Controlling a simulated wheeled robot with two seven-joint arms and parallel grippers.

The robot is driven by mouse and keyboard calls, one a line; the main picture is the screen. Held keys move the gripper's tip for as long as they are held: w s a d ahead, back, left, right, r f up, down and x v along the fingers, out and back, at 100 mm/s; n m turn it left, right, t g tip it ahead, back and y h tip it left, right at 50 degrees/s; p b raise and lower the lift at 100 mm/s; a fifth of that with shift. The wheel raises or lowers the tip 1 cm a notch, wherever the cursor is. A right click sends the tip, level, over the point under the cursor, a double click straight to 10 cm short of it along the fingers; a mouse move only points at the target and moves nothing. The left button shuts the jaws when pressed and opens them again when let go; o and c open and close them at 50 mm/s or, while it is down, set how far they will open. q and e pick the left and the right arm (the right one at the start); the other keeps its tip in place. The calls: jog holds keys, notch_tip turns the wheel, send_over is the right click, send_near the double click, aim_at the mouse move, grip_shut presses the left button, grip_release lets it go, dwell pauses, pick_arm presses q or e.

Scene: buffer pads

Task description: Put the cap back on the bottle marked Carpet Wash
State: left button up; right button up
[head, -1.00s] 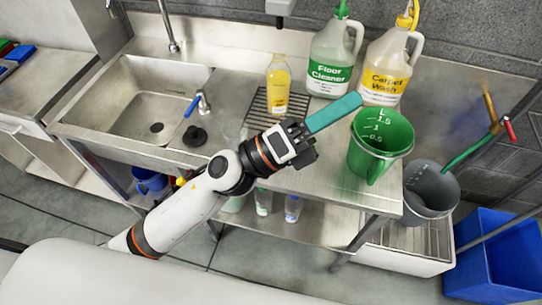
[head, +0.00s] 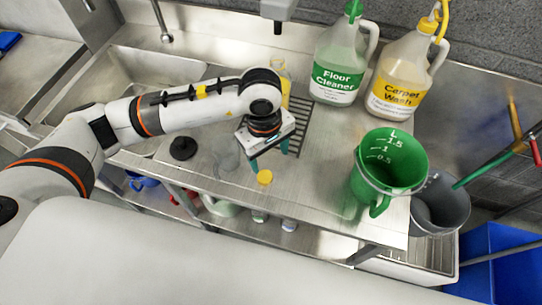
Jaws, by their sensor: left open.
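The jug marked Carpet Wash (head: 398,92) stands upright at the back right of the steel counter, with a yellow fitting (head: 430,24) at its top. A small round yellow cap (head: 265,177) lies on the counter near the front edge. My left gripper (head: 269,157) points down just behind the cap, its teal fingers apart, one to each side. I see nothing between them. I cannot tell its exact height above the counter. My right gripper is not in view.
The Floor Cleaner jug (head: 337,65) stands left of the Carpet Wash jug. A green measuring jug (head: 391,165) stands at the right counter end. A yellow bottle (head: 286,88) is partly hidden behind my arm. A black plug (head: 183,148) lies left. The counter between cap and measuring jug is clear.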

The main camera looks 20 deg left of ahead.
pick_arm(q)
jog(key=w+a+y, duration=0.1)
jog(key=w+a, duration=0.1)
jog(key=p, duration=0.3)
send_over(264, 175)
notch_tip(264, 175, down, 6)
jog(key=shift+d+r, duration=0.1)
jog(key=shift+d, duration=0.05)
jog(key=shift+f+b, duration=0.3)
jog(key=shift+f, duration=0.05)
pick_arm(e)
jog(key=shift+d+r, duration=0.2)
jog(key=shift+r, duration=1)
pick_arm(q)
notch_tip(264, 175, down, 4)
jog(key=p, duration=0.2)
jog(key=shift+f+p, duration=0.2)
jog(key=shift+p, duration=0.15)
jog(key=shift+f, duration=0.4)
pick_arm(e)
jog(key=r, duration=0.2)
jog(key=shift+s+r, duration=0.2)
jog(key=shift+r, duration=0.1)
